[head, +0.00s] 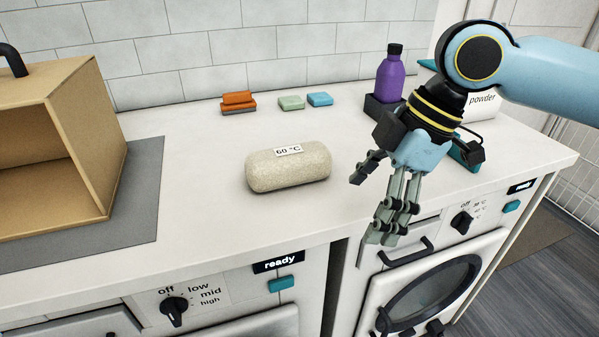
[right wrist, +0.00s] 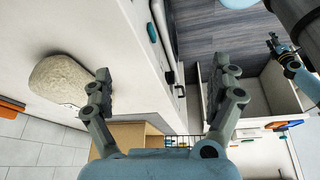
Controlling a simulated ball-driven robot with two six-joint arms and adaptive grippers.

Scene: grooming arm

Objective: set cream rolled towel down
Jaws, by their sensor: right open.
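The cream rolled towel (head: 288,169) lies on its side on the white counter, with a "60 °C" label on top. It also shows at the left of the right wrist view (right wrist: 60,80). My right gripper (head: 362,215) is open and empty, to the right of the towel and over the counter's front edge.
A cardboard box (head: 105,130) stands on a grey mat (head: 137,190) at left. Orange (head: 238,98), green (head: 291,103) and blue (head: 320,99) blocks lie at the back. A purple bottle (head: 390,78) and a powder container (head: 482,103) stand behind my right arm. The counter around the towel is clear.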

